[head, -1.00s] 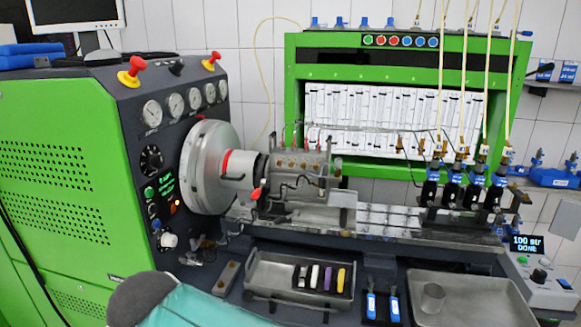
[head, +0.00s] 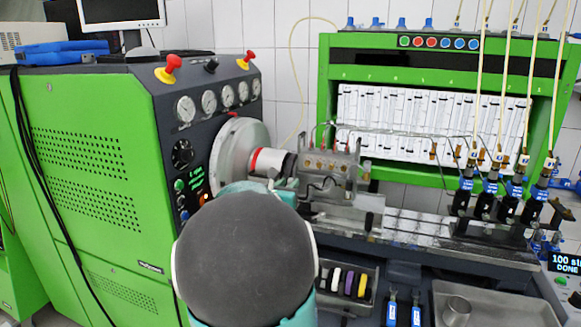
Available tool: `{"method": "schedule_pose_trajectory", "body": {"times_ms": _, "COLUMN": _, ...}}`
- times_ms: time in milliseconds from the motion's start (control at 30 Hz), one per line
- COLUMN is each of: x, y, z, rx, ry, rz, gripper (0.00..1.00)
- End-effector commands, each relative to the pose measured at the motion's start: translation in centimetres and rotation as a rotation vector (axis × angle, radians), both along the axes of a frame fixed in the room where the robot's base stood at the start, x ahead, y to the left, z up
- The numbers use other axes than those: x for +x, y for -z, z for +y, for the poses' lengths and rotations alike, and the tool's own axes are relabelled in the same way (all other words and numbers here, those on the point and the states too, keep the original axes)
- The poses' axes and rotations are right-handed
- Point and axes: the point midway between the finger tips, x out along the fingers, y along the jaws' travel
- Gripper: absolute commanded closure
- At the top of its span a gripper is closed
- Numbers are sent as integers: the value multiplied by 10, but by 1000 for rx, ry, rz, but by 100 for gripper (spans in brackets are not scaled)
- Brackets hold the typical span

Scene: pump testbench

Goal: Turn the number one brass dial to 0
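Several small brass-coloured round parts (head: 321,165) sit in a row on the side of the grey metal pump (head: 345,185), right of the large silver disc (head: 232,150). They are too small to read any number or setting, so I cannot tell which one is number one. My own arm, with a large dark grey round joint and teal casing, fills the lower middle of the head view. It hides the lower part of the control panel and part of the bench. My gripper is not in view.
A green cabinet (head: 95,185) stands on the left, with gauges (head: 209,101) and two red knobs on its sloped panel. Upright injectors (head: 490,190) with hoses stand at right. A tray with coloured pieces (head: 348,283) and a metal tray with a cup (head: 456,308) lie in front.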

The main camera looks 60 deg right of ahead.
Motion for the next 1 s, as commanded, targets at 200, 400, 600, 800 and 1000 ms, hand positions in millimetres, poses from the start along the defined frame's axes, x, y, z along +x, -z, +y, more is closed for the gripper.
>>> {"method": "schedule_pose_trajectory", "body": {"times_ms": 200, "x": 1, "y": 2, "z": -19, "rx": -40, "ry": -22, "rz": 104, "gripper": 74}}
{"method": "schedule_pose_trajectory", "body": {"times_ms": 400, "x": 6, "y": 3, "z": -47, "rx": -40, "ry": -22, "rz": 102, "gripper": 74}}
{"method": "schedule_pose_trajectory", "body": {"times_ms": 600, "x": 12, "y": 2, "z": -86, "rx": -39, "ry": -24, "rz": 99, "gripper": 74}}
{"method": "schedule_pose_trajectory", "body": {"times_ms": 800, "x": 18, "y": 3, "z": -123, "rx": -38, "ry": -26, "rz": 99, "gripper": 74}}
{"method": "schedule_pose_trajectory", "body": {"times_ms": 1000, "x": 22, "y": 2, "z": -144, "rx": -38, "ry": -27, "rz": 96, "gripper": 74}}
